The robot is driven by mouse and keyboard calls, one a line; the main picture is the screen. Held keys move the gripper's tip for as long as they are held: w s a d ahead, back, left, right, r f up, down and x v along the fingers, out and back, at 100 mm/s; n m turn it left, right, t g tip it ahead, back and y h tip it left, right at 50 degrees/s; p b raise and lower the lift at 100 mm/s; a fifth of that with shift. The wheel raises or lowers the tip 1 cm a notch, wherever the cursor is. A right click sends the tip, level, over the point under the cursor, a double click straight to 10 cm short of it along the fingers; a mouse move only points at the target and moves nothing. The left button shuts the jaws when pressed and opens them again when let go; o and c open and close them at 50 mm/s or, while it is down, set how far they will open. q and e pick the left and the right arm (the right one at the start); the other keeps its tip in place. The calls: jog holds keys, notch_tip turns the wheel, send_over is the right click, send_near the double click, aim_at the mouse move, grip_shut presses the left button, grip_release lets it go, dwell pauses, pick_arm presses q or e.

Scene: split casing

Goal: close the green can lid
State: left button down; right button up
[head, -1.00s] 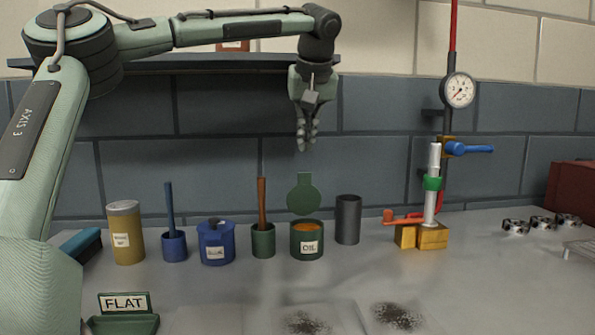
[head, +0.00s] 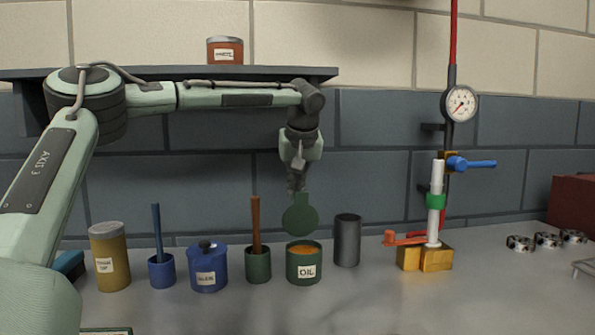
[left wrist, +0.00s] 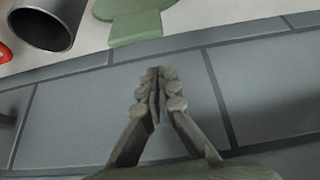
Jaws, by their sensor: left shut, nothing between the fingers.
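The green can (head: 304,264) with the OIL label stands on the bench, open, with orange content showing at its top. Its round green lid (head: 300,219) stands upright above the can's back rim, with a tab pointing up. In the left wrist view the lid's tab (left wrist: 136,27) shows at the top. My left gripper (head: 297,188) is shut and empty, pointing down just above and behind or beside the tab; I cannot tell if it touches. Its fingers (left wrist: 158,80) meet in the left wrist view, apart from the tab there. My right gripper is not in view.
A dark cylinder (head: 347,240) stands close right of the can, and a green cup with a brown handle (head: 257,264) close left. A blue pot (head: 208,270) and a tan canister (head: 110,258) stand further left. The bench front is clear.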

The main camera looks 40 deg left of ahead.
aim_at(298, 195)
pick_arm(q)
jog(key=s+d, duration=0.2)
jog(key=d, duration=0.1)
jog(key=shift+s+f, duration=0.1)
jog(key=shift+s+d, duration=0.1)
jog(key=shift+f, duration=0.15)
